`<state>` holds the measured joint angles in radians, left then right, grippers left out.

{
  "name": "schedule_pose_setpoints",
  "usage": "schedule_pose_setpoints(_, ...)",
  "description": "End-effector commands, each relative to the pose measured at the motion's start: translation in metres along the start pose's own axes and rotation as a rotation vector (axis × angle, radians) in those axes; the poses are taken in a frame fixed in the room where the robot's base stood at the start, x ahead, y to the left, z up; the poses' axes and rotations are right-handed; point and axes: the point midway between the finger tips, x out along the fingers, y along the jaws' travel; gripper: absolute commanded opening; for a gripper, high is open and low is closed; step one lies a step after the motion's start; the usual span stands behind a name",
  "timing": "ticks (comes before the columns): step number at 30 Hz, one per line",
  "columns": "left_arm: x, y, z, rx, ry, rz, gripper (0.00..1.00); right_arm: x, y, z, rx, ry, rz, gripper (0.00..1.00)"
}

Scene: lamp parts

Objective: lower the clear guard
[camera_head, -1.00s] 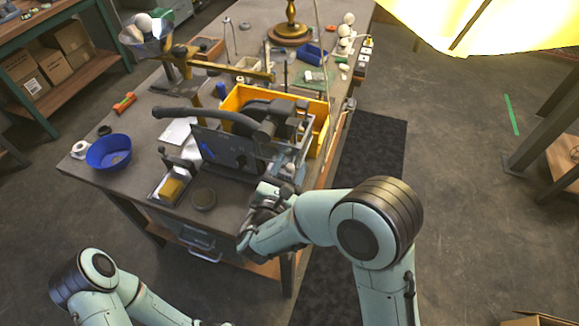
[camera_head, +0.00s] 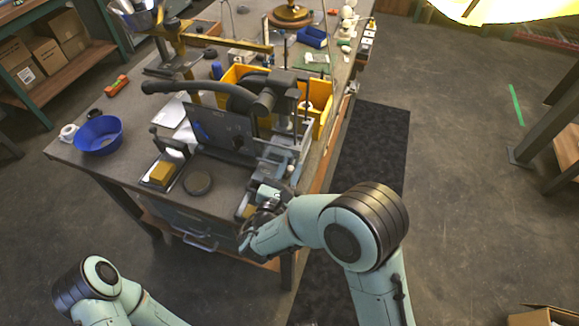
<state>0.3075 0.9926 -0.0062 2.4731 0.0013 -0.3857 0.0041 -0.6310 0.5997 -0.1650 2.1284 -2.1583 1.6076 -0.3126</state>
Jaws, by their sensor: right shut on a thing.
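The bench machine (camera_head: 222,128) stands on the near part of the workbench, with a dark upright panel and a long black curved lever (camera_head: 205,88). I cannot clearly make out the clear guard against the machine's metal parts. My right gripper (camera_head: 262,202) is at the bench's near right corner, just in front of the machine's right-hand base. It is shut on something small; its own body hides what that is. My left arm shows at the bottom left, but its gripper is out of view.
A yellow bin (camera_head: 318,122) stands behind the machine. A blue bowl (camera_head: 98,134), a tray with a yellow block (camera_head: 161,171) and a dark round disc (camera_head: 198,182) lie on the workbench (camera_head: 122,165). Open floor lies to the right, beyond a black mat (camera_head: 372,150).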

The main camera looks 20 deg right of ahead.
Motion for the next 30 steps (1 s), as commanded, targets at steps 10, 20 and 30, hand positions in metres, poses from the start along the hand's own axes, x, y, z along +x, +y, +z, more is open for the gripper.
schedule_pose_setpoints(10, 0.000, 0.000, 0.000, 0.001, 0.001, 0.000, 0.00, -0.002, -0.002, -0.007, -0.011, 0.019, 0.000, 0.41)
schedule_pose_setpoints(20, 0.000, 0.000, 0.000, 0.001, 0.001, 0.000, 0.00, -0.001, -0.001, -0.004, -0.007, 0.011, 0.000, 0.52)
schedule_pose_setpoints(30, 0.006, -0.002, 0.000, 0.000, -0.001, 0.000, 0.00, -0.050, 0.001, -0.005, -0.007, 0.013, 0.006, 0.52)
